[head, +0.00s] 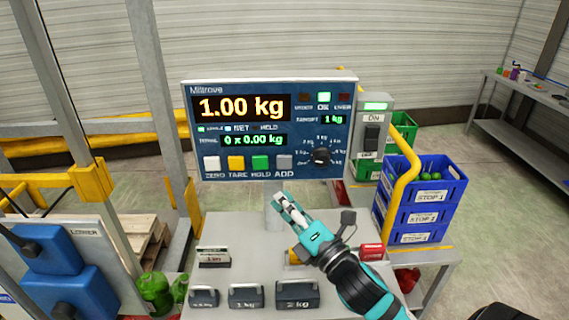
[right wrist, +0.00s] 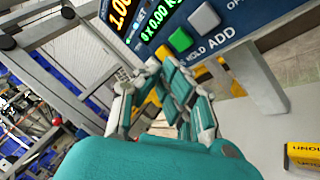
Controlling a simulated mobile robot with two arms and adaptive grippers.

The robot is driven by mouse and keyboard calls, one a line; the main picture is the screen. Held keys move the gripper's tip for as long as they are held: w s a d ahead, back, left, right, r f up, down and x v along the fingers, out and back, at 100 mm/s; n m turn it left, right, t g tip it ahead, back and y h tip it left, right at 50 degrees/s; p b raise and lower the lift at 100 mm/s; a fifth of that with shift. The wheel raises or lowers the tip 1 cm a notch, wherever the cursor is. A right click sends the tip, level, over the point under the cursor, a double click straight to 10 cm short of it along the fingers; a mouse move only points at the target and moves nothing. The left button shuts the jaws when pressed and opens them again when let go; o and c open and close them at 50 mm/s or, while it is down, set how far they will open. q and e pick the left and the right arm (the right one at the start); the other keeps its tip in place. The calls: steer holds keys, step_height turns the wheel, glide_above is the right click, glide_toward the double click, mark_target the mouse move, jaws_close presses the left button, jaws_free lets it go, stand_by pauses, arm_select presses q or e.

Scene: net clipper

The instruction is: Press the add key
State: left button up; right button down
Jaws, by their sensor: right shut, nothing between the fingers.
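The add key (head: 284,162) is a grey square, the rightmost of the row of keys on the blue scale display (head: 240,100), above the printed word ADD. The display reads 1.00 kg and a total of 0 x 0.00 kg. My right gripper (head: 281,198) is shut and empty, its fingertips just below the add key in the head view and apart from it. In the right wrist view the add key (right wrist: 204,18) is pale grey beside the green hold key (right wrist: 180,39), beyond the fingertips. My left gripper is not in view.
Weights, one marked 2 kg (head: 297,295), stand at the front of the scale's table. A switch box (head: 373,135) marked ON is right of the display. Blue crates (head: 418,205) are stacked further right, behind a yellow rail (head: 398,190). Blue blocks (head: 62,285) stand at left.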

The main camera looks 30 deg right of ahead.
mark_target(284, 162)
steer(key=shift+a+r, duration=0.15)
steer(key=shift+w, duration=0.1)
steer(key=shift+w+d, duration=0.8)
steer(key=shift+w, duration=0.4)
steer(key=shift+w+d, duration=0.75)
steer(key=shift+w, duration=0.5)
steer(key=shift+w+d, duration=0.8)
steer(key=shift+w, duration=0.4)
steer(key=shift+w, duration=0.1)
steer(key=shift+w+d, duration=0.25)
steer(key=shift+w, duration=0.05)
steer(key=shift+w+d, duration=0.2)
steer(key=shift+w, duration=0.1)
steer(key=shift+s+a, duration=0.45)
steer(key=shift+s, duration=0.3)
